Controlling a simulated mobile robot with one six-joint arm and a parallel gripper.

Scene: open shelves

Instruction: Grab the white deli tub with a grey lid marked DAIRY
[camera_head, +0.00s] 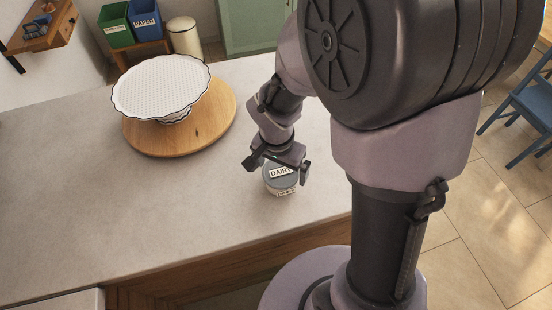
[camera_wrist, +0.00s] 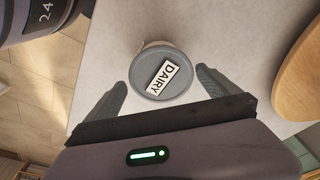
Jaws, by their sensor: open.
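The deli tub (camera_head: 281,179) has a grey lid marked DAIRY and stands upright on the grey counter, close to its front edge. In the wrist view the tub's lid (camera_wrist: 160,75) shows from above, with a little of its pale side at the far rim. My gripper (camera_head: 279,166) is directly at the tub, seen from above in the head view. In the wrist view my gripper (camera_wrist: 162,80) is open, with one finger on each side of the tub and a gap showing at both sides.
A white scalloped cake stand (camera_head: 160,86) stands on a round wooden board (camera_head: 222,108) to the left of my gripper. The counter (camera_head: 70,190) is bare to the left and front. A blue chair (camera_head: 525,110) stands on the floor at right.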

